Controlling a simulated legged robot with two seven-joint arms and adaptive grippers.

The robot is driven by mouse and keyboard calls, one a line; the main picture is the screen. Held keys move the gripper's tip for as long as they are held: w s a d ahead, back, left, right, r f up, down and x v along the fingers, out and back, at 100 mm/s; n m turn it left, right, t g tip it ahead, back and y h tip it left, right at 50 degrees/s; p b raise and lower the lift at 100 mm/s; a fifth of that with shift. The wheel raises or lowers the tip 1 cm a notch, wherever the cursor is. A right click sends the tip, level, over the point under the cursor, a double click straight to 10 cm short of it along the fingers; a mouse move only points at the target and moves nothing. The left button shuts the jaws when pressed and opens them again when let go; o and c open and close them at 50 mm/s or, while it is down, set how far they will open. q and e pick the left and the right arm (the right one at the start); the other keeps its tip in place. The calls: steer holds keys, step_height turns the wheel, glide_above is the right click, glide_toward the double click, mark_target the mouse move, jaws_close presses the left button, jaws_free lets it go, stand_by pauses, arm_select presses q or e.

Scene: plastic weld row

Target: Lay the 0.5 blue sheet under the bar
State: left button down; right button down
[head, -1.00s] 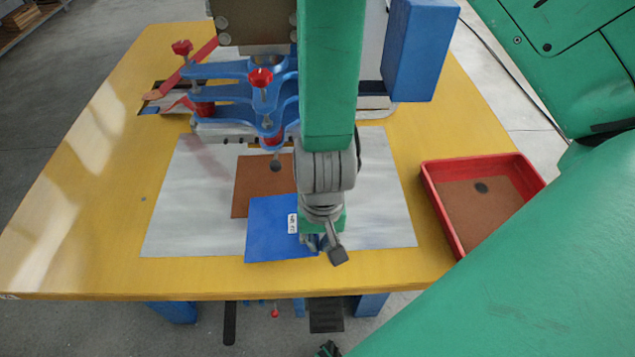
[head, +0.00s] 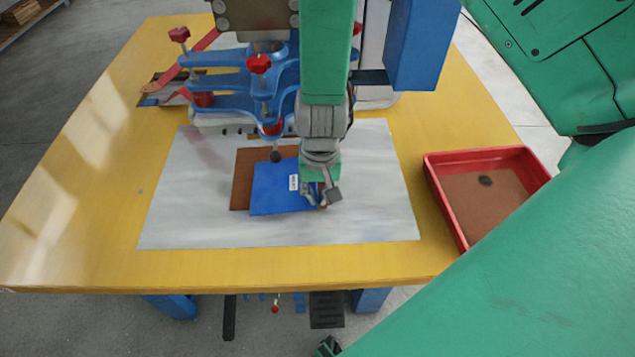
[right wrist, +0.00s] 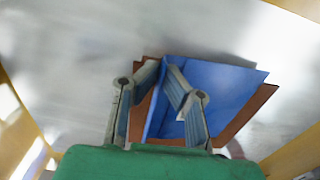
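The blue sheet (head: 272,198) carries a small white label, too small to read surely. It lies over or just above a brown sheet (head: 240,185), covering much of it; I cannot tell whether they touch. My right gripper (head: 322,198) is shut on the blue sheet's right edge. In the right wrist view the fingers (right wrist: 160,68) pinch the blue sheet (right wrist: 225,88), with the brown sheet (right wrist: 262,98) showing beneath. The blue clamp frame (head: 225,82) with red knobs stands behind. The sheet's far edge is near its front; the bar is not clearly distinguishable. My left gripper is not in view.
A grey-white plate (head: 370,215) lies on the yellow table (head: 75,215), with free room around the sheets. A red tray (head: 440,205) holding a brown sheet sits at the right. A blue post (head: 420,45) rises behind my right arm.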

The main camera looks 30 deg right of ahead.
mark_target(317, 185)
steer(key=w+d, duration=0.1)
steer(key=w, duration=0.1)
steer(key=w+d, duration=0.1)
steer(key=shift+w+d+f+b, duration=0.1)
steer(key=shift+w+b, duration=0.2)
steer(key=shift+w, duration=0.1)
steer(key=shift+w+d+f, duration=0.15)
steer(key=shift+w+d, duration=0.05)
steer(key=shift+f+b, duration=0.55)
steer(key=shift+f, duration=0.4)
steer(key=shift+s+a+p, duration=0.15)
steer(key=shift+s+p, duration=0.1)
steer(key=shift+p, duration=0.1)
steer(key=shift+p, duration=0.65)
stand_by(0.6)
steer(key=c, duration=1.6)
jaws_free()
steer(key=shift+c, duration=0.2)
steer(key=shift+r, duration=0.15)
